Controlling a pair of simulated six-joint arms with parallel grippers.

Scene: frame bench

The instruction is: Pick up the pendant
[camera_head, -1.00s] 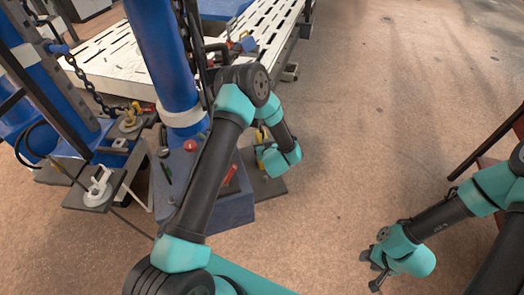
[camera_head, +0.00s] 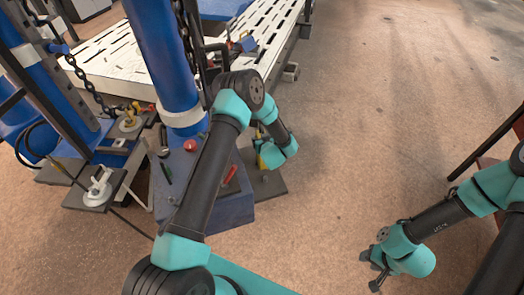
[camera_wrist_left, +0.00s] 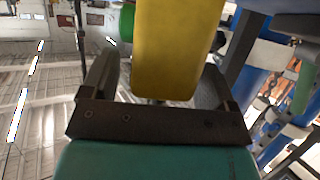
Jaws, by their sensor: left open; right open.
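The pendant, a yellow block, shows large in the left wrist view (camera_wrist_left: 176,48), between the two dark fingers of my left gripper (camera_wrist_left: 155,72). The left gripper is open, with a gap beside the pendant on the left and little or none on the right. A green part (camera_wrist_left: 127,22) shows at the pendant's left edge. In the head view only a sliver of yellow (camera_head: 261,158) shows beside my left wrist. My right gripper (camera_head: 369,271) is open and empty over the bare floor at the lower right.
A blue column (camera_head: 160,50) stands on a blue base (camera_head: 235,208) carrying a red knob (camera_head: 190,146), a red-handled tool (camera_head: 231,174) and small tools. A white slotted bench (camera_head: 110,65) lies behind. Chains hang at the left.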

